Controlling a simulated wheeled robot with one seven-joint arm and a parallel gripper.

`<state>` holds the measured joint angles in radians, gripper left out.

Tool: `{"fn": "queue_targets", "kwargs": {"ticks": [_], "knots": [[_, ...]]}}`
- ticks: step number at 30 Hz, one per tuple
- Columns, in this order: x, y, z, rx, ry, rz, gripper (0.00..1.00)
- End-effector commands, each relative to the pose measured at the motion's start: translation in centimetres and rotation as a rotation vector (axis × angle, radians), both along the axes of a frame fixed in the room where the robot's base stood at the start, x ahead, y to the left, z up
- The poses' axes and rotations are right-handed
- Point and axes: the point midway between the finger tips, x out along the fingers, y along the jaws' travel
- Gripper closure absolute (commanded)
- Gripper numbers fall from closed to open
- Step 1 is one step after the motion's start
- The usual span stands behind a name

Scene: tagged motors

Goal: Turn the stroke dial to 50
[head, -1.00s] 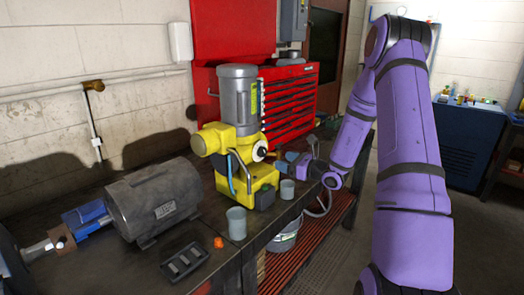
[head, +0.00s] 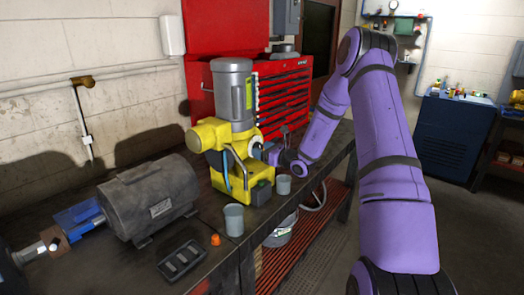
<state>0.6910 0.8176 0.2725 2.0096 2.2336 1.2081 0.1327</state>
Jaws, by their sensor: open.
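The yellow pump (head: 207,137) with its grey upright motor (head: 233,92) stands on the workbench. The stroke dial (head: 256,143) is a pale round face on the pump's right side, partly hidden by my gripper. My gripper (head: 268,152) is at the dial, coming from the right with its fingers pointing left toward it. The jaws are open. I cannot tell whether the fingers touch the dial or sit around it. The dial's marks are too small to read.
A grey cup (head: 234,220) and a smaller cup (head: 284,185) stand in front of the pump. An orange cap (head: 215,240) and a black tray (head: 182,261) lie nearer. A large grey motor (head: 150,198) is at left, a red tool chest (head: 285,97) behind.

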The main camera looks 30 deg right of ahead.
Motion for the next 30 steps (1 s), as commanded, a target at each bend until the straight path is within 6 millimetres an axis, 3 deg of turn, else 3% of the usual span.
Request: {"fn": "queue_targets", "kwargs": {"ticks": [10,17,23,30], "knots": [[0.39,0.18,0.01,0.000,0.000,0.000,0.32],[0.38,0.17,0.01,0.000,0.000,0.000,0.81],[0.34,0.14,0.00,0.031,0.011,0.000,0.81],[0.32,0.13,0.01,0.241,0.087,-0.001,0.81]]}}
